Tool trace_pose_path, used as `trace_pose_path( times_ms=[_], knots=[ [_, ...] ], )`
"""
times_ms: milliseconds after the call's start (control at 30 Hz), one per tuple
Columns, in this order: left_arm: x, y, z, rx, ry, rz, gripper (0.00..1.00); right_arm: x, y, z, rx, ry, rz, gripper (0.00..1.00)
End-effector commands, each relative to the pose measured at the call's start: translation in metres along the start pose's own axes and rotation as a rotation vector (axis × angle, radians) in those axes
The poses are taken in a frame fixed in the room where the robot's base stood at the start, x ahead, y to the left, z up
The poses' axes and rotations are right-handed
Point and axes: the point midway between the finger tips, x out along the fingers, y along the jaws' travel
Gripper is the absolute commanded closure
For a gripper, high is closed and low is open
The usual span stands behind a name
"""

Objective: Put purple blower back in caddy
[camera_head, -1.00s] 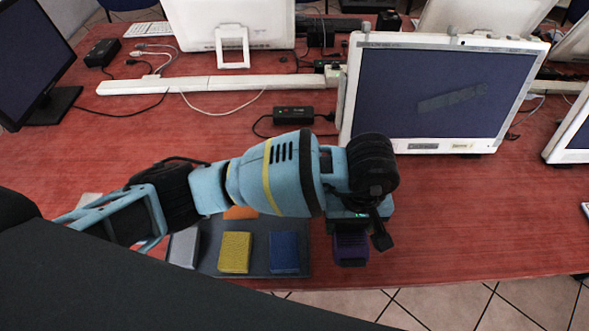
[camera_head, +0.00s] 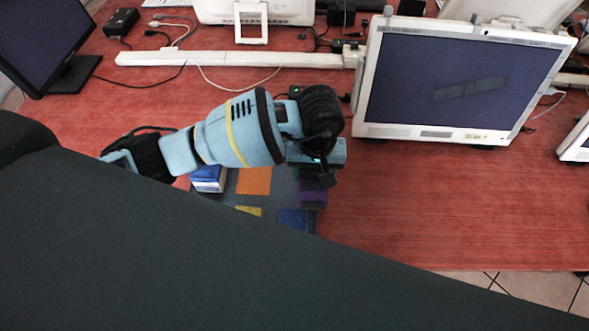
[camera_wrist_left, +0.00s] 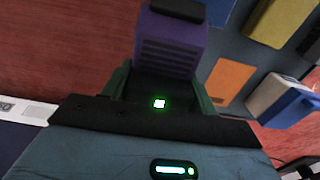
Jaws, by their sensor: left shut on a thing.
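The purple blower (camera_head: 313,190) is a small purple block with ridges. It also shows in the left wrist view (camera_wrist_left: 168,45), with a dark cap at its far end. My left gripper (camera_head: 316,172) is shut on it; in the wrist view the fingers (camera_wrist_left: 160,85) lie on both sides of it. The blower is over or beside the right edge of the grey caddy (camera_head: 285,182); I cannot tell if it touches. The caddy holds an orange piece (camera_head: 254,181), a yellow block (camera_head: 249,211), a blue block (camera_head: 294,220) and a blue-and-white block (camera_head: 208,178). My right gripper is out of view.
A white monitor (camera_head: 455,85) stands right of my gripper. A white cable duct (camera_head: 230,59) runs across the table behind. The red table (camera_head: 450,200) is clear at the right. A dark monitor (camera_head: 45,40) stands at far left.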

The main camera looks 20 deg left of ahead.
Motion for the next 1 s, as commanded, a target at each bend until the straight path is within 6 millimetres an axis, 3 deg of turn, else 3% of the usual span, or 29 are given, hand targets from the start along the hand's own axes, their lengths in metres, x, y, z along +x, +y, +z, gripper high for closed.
trace_pose_path(
  times_ms=[133, 567, 800, 1000],
  knots=[
    [0.0, -0.021, -0.014, -0.003, 0.004, 0.002, 0.63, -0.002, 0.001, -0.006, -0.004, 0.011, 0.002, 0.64],
    [0.003, -0.043, -0.027, -0.004, 0.003, 0.001, 0.63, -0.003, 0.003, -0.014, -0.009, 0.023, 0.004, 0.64],
    [0.036, -0.04, -0.025, 0.0, 0.0, 0.003, 0.63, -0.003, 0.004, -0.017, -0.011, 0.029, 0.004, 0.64],
    [0.039, -0.04, -0.026, 0.001, 0.002, 0.002, 0.63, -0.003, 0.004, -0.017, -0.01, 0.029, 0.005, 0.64]
  ],
)
